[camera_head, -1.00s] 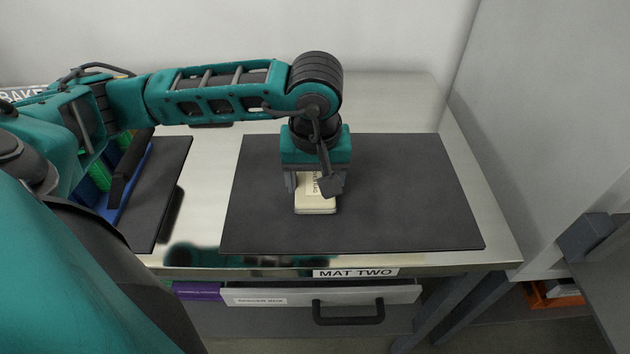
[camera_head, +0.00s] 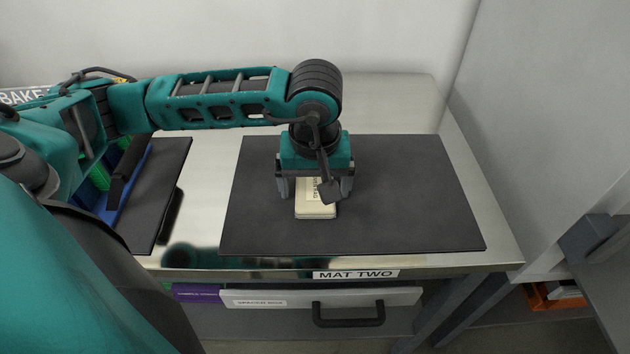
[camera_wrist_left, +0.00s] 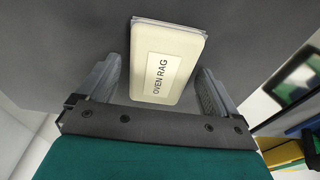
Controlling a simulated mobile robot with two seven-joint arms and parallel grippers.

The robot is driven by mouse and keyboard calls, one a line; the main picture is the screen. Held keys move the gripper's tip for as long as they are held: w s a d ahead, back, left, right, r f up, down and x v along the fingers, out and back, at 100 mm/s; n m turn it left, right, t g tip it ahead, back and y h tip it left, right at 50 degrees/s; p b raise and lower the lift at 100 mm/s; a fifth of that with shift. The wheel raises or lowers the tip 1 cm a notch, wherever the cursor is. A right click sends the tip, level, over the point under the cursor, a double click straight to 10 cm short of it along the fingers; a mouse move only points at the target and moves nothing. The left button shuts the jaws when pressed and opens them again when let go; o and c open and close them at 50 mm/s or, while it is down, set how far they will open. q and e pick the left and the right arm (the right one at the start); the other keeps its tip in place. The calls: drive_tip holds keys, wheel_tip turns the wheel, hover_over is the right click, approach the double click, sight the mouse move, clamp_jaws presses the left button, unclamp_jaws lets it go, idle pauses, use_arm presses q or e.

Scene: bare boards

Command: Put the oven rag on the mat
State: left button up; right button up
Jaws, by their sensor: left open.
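The oven rag (camera_head: 316,211) is a cream, block-shaped item with a white label. It lies on the dark grey mat (camera_head: 420,200) on the steel table, left of the mat's middle. In the left wrist view the oven rag (camera_wrist_left: 168,65) shows its label reading OVEN RAG. My left gripper (camera_head: 313,192) is open just above it, with one finger on each side and gaps between the fingers and the rag. The open fingers (camera_wrist_left: 158,88) also show in the left wrist view. My right gripper is not in view.
A MAT TWO label (camera_head: 356,274) is on the table's front edge. A drawer (camera_head: 320,298) is below. The mat's right half is clear.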

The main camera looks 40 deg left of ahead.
sight(315, 197)
use_arm(q)
wheel_tip(315, 197, up, 12)
drive_tip(key=s+d+p, duration=0.1)
drive_tip(key=shift+s, duration=0.2)
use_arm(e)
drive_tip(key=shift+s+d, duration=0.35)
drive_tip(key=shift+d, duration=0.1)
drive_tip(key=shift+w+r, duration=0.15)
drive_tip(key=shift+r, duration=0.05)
use_arm(q)
drive_tip(key=shift+d, duration=0.1)
